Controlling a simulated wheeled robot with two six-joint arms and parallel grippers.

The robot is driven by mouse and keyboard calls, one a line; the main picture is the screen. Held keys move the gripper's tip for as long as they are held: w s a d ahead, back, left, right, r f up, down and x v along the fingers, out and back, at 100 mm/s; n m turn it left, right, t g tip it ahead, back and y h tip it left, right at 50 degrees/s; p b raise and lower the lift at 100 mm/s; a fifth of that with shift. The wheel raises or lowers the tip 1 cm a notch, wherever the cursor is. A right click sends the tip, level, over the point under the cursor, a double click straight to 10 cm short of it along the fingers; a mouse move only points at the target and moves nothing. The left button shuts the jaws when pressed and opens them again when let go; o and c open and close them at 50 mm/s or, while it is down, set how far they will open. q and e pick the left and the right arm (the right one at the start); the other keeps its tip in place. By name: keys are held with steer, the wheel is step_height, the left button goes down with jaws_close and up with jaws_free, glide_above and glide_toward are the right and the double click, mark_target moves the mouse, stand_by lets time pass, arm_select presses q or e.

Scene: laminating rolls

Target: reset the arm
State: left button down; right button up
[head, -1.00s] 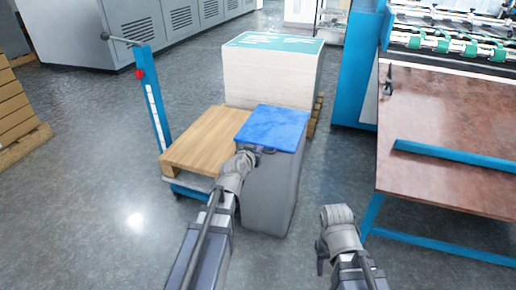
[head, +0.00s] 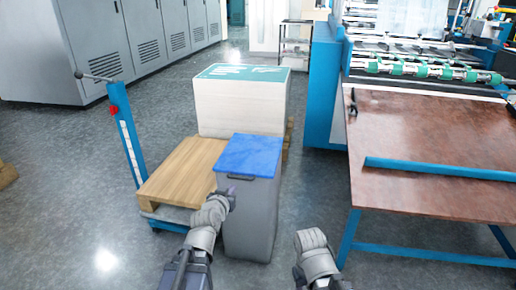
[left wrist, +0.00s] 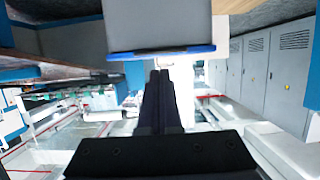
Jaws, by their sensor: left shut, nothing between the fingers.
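My left gripper (head: 231,193) is beside the upper front left of a grey bin (head: 249,222) with a blue lid (head: 248,156). In the left wrist view its dark fingers (left wrist: 160,76) are together with nothing between them. The bin shows upside down there, just above the fingertips, with the blue lid edge (left wrist: 162,52). I cannot tell whether the fingers touch the bin. My right arm ends at the bottom of the head view, right of the bin, and its fingers cannot be made out.
A wooden pallet (head: 183,172) on a blue-handled lift truck (head: 127,135) stands left of the bin. A tall paper stack (head: 240,105) stands behind it. At right is a brown table (head: 420,135) with a blue bar (head: 435,168) by a machine.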

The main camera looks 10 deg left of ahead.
arm_select(q)
steer(key=s+d+f+m+g+h+p, duration=0.15)
steer(key=s+d+f+g, duration=0.3)
steer(key=d, duration=0.45)
steer(key=s+d+f+m+g+y+p, duration=0.1)
steer(key=s+d+f+g, duration=0.15)
steer(key=s, duration=0.35)
steer(key=s+d+f+m+g+y+p, duration=0.1)
steer(key=s+d+f+g, duration=0.1)
steer(key=s+g, duration=0.35)
steer(key=s+d+f+g+y, duration=0.1)
steer(key=s+d+f+g, duration=0.1)
steer(key=s, duration=0.6)
step_height(320, 180, up, 38)
steer(key=p, duration=3.8)
steer(key=shift+w, duration=0.35)
steer(key=shift+a, duration=0.15)
